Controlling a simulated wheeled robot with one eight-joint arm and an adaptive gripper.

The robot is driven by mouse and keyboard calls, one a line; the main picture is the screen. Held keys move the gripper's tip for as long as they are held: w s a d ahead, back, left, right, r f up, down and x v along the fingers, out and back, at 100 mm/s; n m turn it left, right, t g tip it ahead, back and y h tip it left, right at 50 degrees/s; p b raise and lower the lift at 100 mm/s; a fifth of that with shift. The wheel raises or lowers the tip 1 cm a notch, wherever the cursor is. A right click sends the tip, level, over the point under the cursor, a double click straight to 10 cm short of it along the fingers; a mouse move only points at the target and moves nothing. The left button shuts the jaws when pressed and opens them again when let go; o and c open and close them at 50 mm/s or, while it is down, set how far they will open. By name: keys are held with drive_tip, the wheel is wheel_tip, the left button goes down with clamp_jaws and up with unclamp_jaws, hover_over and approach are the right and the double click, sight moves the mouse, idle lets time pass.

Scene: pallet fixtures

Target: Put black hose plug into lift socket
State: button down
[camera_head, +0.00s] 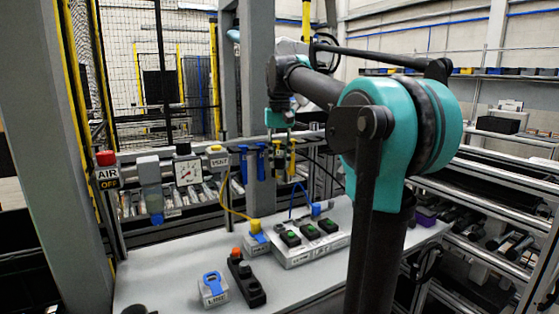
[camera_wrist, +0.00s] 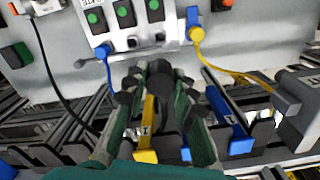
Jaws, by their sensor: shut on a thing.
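My gripper (camera_wrist: 158,90) has dark green fingers closed around a black cylindrical piece, which I take to be the black hose plug (camera_wrist: 160,78). The fingers hide part of it. In the head view my gripper (camera_head: 282,145) is small, above the back edge of the white table, near the hanging yellow and blue fixtures. A thin black hose (camera_wrist: 45,65) runs down the left of the wrist view; its link to the plug is hidden. I cannot tell which opening is the lift socket.
A white panel block (camera_head: 300,256) with green buttons stands on the table. A blue fixture (camera_wrist: 228,118) is close right of my gripper.

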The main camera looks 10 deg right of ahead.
sight(279, 157)
drive_tip(key=shift+r, duration=2.4)
drive_tip(key=w+d, duration=0.2)
drive_tip(key=d, duration=0.5)
drive_tip(key=shift+w, duration=0.15)
drive_tip(key=shift+d, duration=0.1)
drive_tip(key=shift+f, duration=11)
